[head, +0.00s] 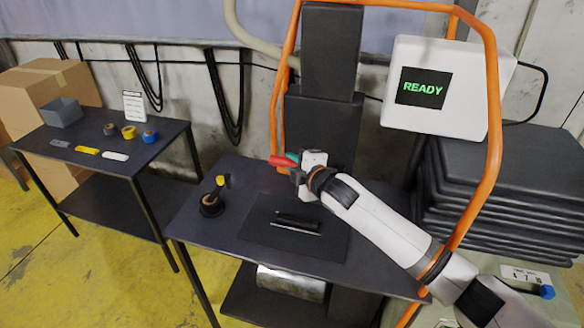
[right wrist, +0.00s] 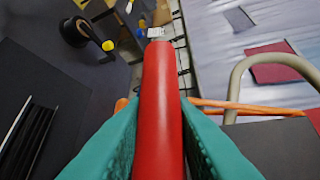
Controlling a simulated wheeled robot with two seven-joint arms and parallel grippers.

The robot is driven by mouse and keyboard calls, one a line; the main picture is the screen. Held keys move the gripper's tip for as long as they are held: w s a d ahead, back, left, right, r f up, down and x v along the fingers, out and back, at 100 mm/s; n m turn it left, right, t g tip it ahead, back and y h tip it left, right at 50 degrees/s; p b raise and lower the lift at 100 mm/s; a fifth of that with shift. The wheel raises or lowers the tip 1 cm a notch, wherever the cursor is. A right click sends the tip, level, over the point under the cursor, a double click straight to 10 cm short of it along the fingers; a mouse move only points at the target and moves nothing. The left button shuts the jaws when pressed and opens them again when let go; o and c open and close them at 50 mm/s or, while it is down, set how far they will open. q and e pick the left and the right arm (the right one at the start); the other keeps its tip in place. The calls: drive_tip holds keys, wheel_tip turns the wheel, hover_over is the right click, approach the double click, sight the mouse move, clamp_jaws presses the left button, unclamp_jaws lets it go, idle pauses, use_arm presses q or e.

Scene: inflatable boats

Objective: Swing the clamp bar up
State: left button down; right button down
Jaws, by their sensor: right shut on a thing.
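A red bar with a rounded end (head: 281,161), which looks like the clamp bar's grip, sticks out leftward from my right gripper in the head view, in front of the dark press column (head: 322,125). In the right wrist view the red bar (right wrist: 158,110) runs lengthwise between the teal fingers. My right gripper (head: 294,158) is shut on it, above the back of the dark table (head: 190,238). The bar's hinge and its other end are hidden behind the gripper and arm. My left gripper is not in view.
A black pad (head: 262,242) with a dark tool lies on the table below. A black round holder with a yellow-tipped stick (head: 211,204) stands at left. Orange tubing (head: 490,130) frames the column, near a white box reading READY (head: 440,113). Black slabs (head: 510,190) are stacked at right.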

drive_tip(key=shift+w+d+r, duration=0.15)
drive_tip(key=shift+w+r, duration=0.05)
drive_tip(key=shift+r, duration=0.4)
drive_tip(key=c, duration=1.2)
unclamp_jaws()
drive_tip(key=shift+w+f, duration=0.1)
drive_tip(key=shift+f, duration=0.1)
drive_tip(key=shift+f, duration=0.1)
drive_tip(key=shift+s+d, duration=0.1)
drive_tip(key=shift+s, duration=0.2)
drive_tip(key=b+v, duration=0.3)
drive_tip(key=v, duration=0.8)
drive_tip(key=shift+s+d, duration=0.2)
